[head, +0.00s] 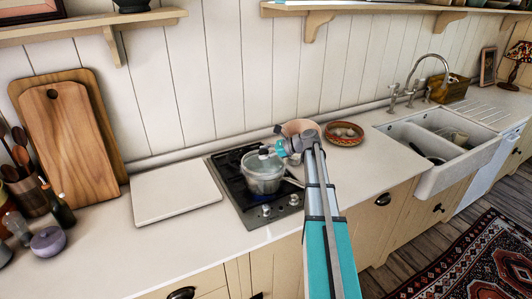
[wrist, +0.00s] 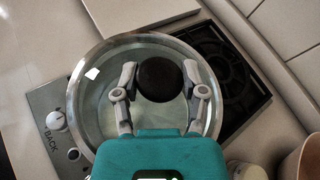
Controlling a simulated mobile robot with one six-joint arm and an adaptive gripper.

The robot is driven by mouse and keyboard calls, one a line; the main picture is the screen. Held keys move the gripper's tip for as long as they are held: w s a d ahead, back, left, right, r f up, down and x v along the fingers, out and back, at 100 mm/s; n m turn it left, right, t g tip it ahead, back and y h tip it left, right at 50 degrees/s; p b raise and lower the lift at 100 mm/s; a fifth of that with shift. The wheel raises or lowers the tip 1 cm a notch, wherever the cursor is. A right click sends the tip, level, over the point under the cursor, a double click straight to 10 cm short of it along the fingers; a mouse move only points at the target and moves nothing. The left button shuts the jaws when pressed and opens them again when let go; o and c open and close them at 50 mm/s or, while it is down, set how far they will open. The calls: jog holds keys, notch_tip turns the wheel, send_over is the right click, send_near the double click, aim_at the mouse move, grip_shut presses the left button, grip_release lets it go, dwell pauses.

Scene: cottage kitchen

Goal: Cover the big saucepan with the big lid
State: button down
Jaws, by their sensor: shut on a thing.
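The big saucepan (head: 263,183) is a silvery pot standing on the hob, its handle pointing right. The big lid (head: 256,158) is clear glass with a metal rim and is at the pan's top. In the wrist view the lid (wrist: 150,50) fills the middle, with its dark round knob (wrist: 158,88) between my fingers. My gripper (wrist: 159,72) is shut on that knob; in the head view my gripper (head: 267,151) is just above the pan. I cannot tell whether the lid rests on the rim or hovers slightly. The lid hides the pan's inside.
The black hob (head: 236,190) has knobs along its front. A white board (head: 175,188) lies to its left. A pinkish bowl (head: 299,127) stands behind my wrist, and a patterned bowl (head: 345,139) is to the right, before the sink (head: 470,150). Shelves hang above.

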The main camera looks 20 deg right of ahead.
jog(key=shift+f+b, duration=0.8)
jog(key=shift+b, duration=0.05)
dwell(3.7)
jog(key=shift+c, duration=2.2)
grip_release()
jog(key=shift+s+d+r, duration=0.1)
jog(key=shift+d, duration=0.05)
jog(key=p+v, duration=0.4)
jog(key=v, duration=0.6)
jog(key=shift+s+d, duration=0.2)
jog(key=shift+d, duration=0.05)
jog(key=shift+r, duration=0.15)
